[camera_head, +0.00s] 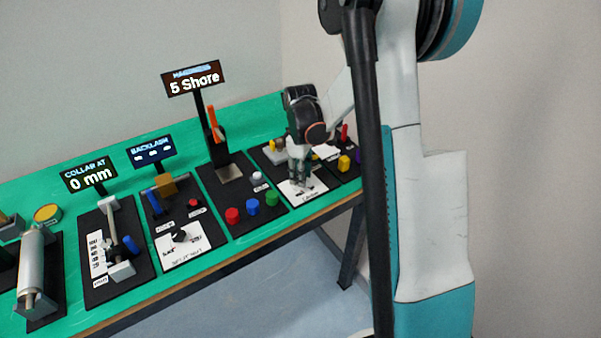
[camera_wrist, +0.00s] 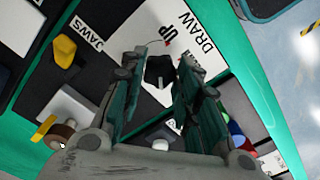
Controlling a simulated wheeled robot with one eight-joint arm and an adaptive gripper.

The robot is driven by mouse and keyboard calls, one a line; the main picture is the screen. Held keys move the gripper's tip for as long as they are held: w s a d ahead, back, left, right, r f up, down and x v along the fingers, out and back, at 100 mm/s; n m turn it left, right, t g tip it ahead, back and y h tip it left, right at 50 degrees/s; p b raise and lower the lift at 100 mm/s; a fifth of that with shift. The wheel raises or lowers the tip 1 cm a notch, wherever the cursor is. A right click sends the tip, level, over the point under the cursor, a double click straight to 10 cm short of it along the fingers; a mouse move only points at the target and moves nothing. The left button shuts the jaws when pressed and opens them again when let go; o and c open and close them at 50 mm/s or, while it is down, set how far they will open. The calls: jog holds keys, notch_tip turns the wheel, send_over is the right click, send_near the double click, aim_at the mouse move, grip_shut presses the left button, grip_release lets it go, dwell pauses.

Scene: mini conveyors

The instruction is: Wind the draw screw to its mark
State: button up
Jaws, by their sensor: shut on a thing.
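A black knob (camera_wrist: 158,72) stands on a white card (camera_wrist: 203,45) lettered DRAW and UP in the wrist view. A thin curved line with a small red mark (camera_wrist: 168,42) is printed on the card beside the knob. My gripper (camera_wrist: 163,62) has its two green-and-grey fingers on either side of the knob, shut on it. In the head view my gripper (camera_head: 299,178) points down over the same white card (camera_head: 303,193), near the front edge of the bench. The fingers hide the knob there.
A yellow knob (camera_wrist: 65,50) by a JAWS label is close by. Red (camera_head: 232,215), blue (camera_head: 252,207) and green (camera_head: 271,198) knobs stand left of the card. A display (camera_head: 193,79) reads 5 Shore; another (camera_head: 89,175) reads 0 mm.

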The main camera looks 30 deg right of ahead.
jog(key=m, duration=0.4)
jog(key=shift+m, duration=0.3)
jog(key=m, duration=0.5)
jog(key=shift+m, duration=0.3)
jog(key=m, duration=0.5)
jog(key=shift+p, duration=0.3)
jog(key=m, duration=0.5)
jog(key=shift+m, duration=0.4)
jog(key=m, duration=0.4)
jog(key=shift+m, duration=0.3)
jog(key=m, duration=1)
jog(key=shift+m, duration=0.4)
jog(key=m, duration=0.4)
jog(key=shift+m, duration=0.3)
